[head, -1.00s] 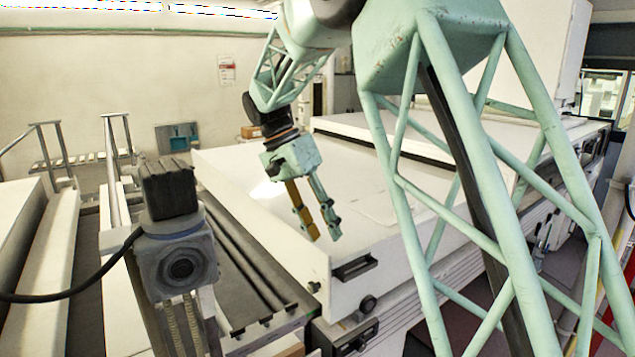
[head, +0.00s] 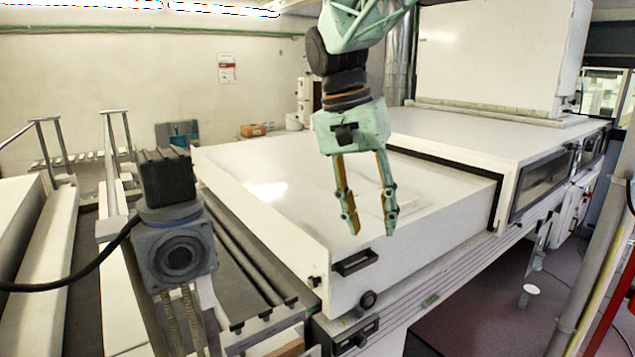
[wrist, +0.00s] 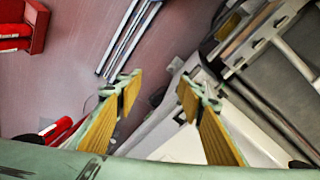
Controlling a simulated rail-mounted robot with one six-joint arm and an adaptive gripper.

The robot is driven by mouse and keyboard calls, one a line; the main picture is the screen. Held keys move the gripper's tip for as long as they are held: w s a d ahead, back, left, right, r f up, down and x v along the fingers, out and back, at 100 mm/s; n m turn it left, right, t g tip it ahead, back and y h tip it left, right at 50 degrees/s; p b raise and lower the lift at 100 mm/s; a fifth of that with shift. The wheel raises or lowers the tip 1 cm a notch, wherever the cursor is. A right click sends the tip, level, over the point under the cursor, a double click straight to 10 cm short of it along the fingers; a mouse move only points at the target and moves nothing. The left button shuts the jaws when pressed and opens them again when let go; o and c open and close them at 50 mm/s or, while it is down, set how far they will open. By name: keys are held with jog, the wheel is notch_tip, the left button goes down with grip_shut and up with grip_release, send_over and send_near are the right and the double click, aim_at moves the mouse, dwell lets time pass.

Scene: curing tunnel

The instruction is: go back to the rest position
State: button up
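My gripper (head: 371,228) is pale green with yellow inner finger pads. In the head view it hangs with its fingers pointing down, in front of the white tunnel bed in the picture. The two fingers are apart with nothing between them. In the wrist view the open fingers (wrist: 154,88) show with a clear gap between the yellow pads. The floor and a corner of the white machine show beyond them. How high the fingertips are above the bed is hard to tell.
A white tunnel housing (head: 490,60) stands at the back right. A dark motor block (head: 178,250) stands at the front left. Red items (wrist: 15,38) lie at the wrist view's upper left.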

jog(key=s+d+n+t+y+b, duration=0.1)
jog(key=s+d, duration=0.2)
jog(key=s, duration=0.3)
jog(key=s+d+r+n+b, duration=0.1)
jog(key=s+d, duration=0.1)
jog(key=s, duration=0.4)
jog(key=s+d+n+t+y, duration=0.1)
jog(key=s+d, duration=0.2)
jog(key=s, duration=0.3)
jog(key=s+d+f+n+t+b, duration=0.1)
jog(key=s+f, duration=0.2)
jog(key=s, duration=0.5)
jog(key=s+d+f+n+t+b, duration=0.1)
jog(key=s+f, duration=0.3)
jog(key=s, duration=0.4)
jog(key=shift+s+y, duration=0.3)
jog(key=shift+s, duration=0.1)
